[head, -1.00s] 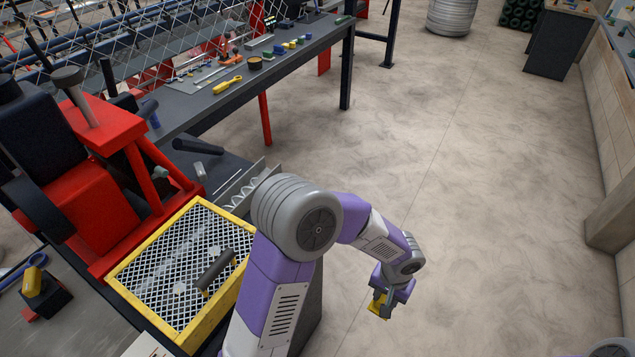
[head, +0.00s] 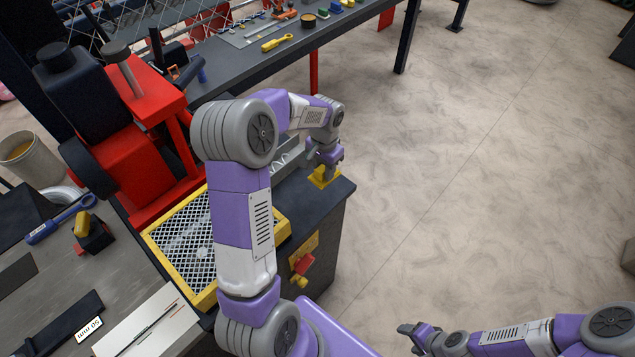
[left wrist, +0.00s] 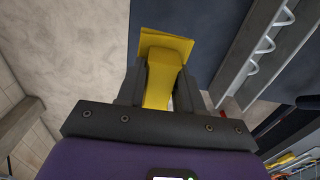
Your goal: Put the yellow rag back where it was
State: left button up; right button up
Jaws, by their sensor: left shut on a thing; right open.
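My left gripper (head: 324,167) is shut on the yellow rag (head: 323,179), near the far corner of the dark cabinet top (head: 318,207). In the left wrist view the rag (left wrist: 163,52) sits between the two dark fingers (left wrist: 160,90), with a flat folded part sticking out past the tips. The dark cabinet top shows behind it there. I cannot tell whether the rag touches the top. My right gripper (head: 408,335) is open and empty, low over the floor at the bottom right of the head view.
A yellow-framed mesh guard (head: 170,240) lies left of my left arm, beside a red machine (head: 130,165). A metal rail with a wire coil (left wrist: 262,52) runs beside the gripper. A long bench (head: 300,40) with tools stands behind. The floor (head: 480,190) at right is clear.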

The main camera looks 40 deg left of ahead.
pick_arm(q)
jog(key=shift+s+a+r, duration=0.1)
jog(key=shift+s+a, duration=0.05)
jog(key=shift+a, duration=0.4)
jog(key=shift+s+a, duration=0.15)
jog(key=shift+a, duration=0.35)
send_over(317, 192)
notch_tip(317, 192, down, 5)
jog(key=shift+r, duration=0.15)
notch_tip(317, 192, down, 4)
jog(key=shift+f, duration=0.2)
jog(key=shift+w+f, duration=0.1)
jog(key=o, duration=1)
jog(key=shift+f, duration=0.15)
